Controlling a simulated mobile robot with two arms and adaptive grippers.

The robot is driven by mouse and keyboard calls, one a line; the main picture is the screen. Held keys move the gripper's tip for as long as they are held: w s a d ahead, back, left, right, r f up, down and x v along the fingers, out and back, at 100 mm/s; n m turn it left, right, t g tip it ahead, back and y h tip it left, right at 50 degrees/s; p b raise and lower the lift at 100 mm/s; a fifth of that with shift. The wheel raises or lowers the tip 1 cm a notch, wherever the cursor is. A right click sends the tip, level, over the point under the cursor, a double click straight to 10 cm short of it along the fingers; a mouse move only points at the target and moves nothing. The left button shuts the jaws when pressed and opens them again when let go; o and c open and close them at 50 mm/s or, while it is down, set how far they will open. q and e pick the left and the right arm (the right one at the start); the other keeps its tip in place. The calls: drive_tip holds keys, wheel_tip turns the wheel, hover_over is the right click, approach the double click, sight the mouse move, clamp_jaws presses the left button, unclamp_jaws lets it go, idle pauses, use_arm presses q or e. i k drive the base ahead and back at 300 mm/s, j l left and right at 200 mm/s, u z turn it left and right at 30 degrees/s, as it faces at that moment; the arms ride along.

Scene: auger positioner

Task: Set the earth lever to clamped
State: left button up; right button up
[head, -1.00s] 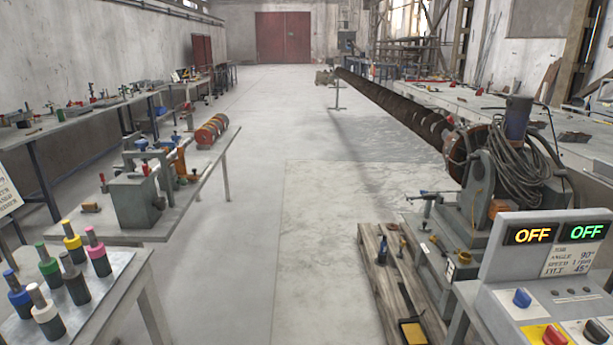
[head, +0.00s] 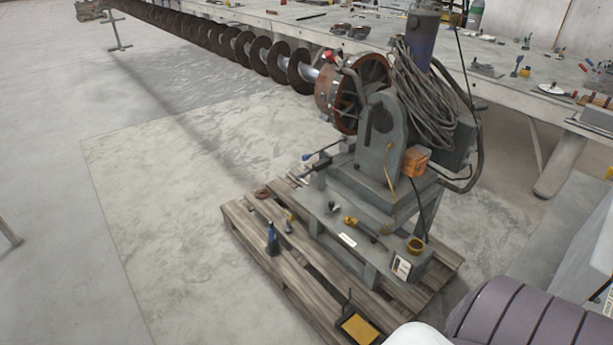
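The auger positioner (head: 378,165) is a grey machine on a wooden pallet, with a rusty round chuck (head: 350,92) that holds the end of a long auger (head: 262,52). A thin dark rod with a blue end (head: 307,157) sticks out to the left of its base. A small red-ended part (head: 328,56) shows at the top of the chuck. A yellow cable (head: 389,170) runs down the side of the housing. I cannot tell which part is the earth lever or how it is set. Neither of my grippers is in view.
The pallet (head: 300,282) bears a blue-and-dark bottle-like item (head: 272,240) and a black-and-yellow foot pedal (head: 358,328). A long grey bench (head: 300,32) with small tools stands behind. A grey cabinet-like body (head: 575,240) is at right. The floor left of the pallet is clear.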

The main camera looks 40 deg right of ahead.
sight(332, 208)
drive_tip(key=i+z, duration=0.35)
drive_tip(key=i, duration=0.25)
drive_tip(key=i+j+z, duration=0.35)
drive_tip(key=i, duration=0.25)
drive_tip(key=l, duration=0.1)
